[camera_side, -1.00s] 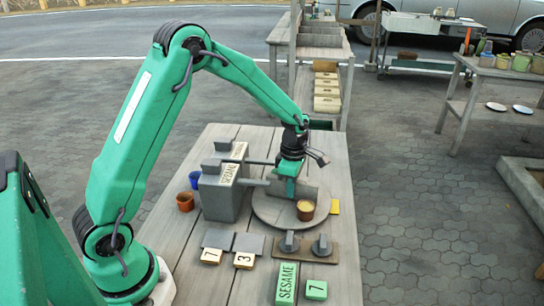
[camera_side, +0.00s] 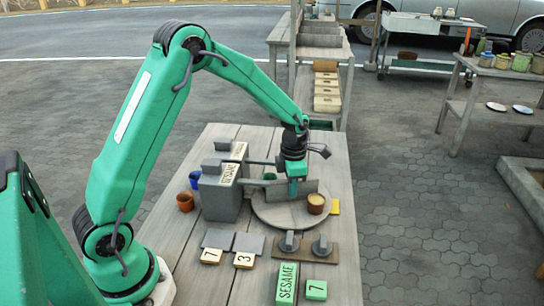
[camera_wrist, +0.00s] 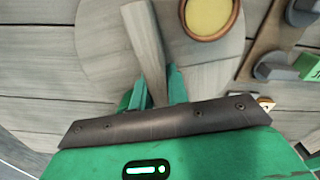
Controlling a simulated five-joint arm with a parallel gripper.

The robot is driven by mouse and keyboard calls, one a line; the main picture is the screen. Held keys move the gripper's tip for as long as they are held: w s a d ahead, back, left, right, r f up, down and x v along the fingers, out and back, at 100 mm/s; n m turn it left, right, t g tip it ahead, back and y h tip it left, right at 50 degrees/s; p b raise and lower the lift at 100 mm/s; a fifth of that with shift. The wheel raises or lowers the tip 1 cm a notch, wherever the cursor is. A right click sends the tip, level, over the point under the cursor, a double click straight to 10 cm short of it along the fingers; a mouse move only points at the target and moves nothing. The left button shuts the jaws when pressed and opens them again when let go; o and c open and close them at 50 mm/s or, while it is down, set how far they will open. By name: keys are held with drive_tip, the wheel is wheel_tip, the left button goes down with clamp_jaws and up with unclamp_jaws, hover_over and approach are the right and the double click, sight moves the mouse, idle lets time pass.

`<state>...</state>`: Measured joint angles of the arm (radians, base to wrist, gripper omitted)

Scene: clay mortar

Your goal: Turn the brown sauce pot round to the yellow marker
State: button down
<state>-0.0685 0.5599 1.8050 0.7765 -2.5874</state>
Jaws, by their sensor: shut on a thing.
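The brown sauce pot (camera_side: 316,204) with yellow sauce stands upright on the round grey turntable (camera_side: 283,221), near its right edge. It also shows at the top of the wrist view (camera_wrist: 210,16). The yellow marker (camera_side: 334,207) lies just right of the turntable, close beside the pot; a small gap seems to separate them. My gripper (camera_side: 294,192) is low over the turntable. In the wrist view its green fingers (camera_wrist: 155,88) are shut on the upright grey fin (camera_wrist: 146,45) that stands on the turntable. The fingertips are partly hidden.
A grey block with a SESAME label (camera_side: 230,173) and bars stands left of the turntable. A board with two grey knobs (camera_side: 322,246) lies in front. Number tiles (camera_side: 244,260) and a green SESAME tile (camera_side: 287,283) lie nearer. Blue and orange cups (camera_side: 186,202) stand left.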

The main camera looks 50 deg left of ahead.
drive_tip(key=shift+r+n, duration=0.15)
drive_tip(key=shift+n, duration=1.85)
drive_tip(key=c, duration=1.4)
unclamp_jaws()
drive_tip(key=shift+o, duration=0.2)
drive_tip(key=shift+r, duration=3.85)
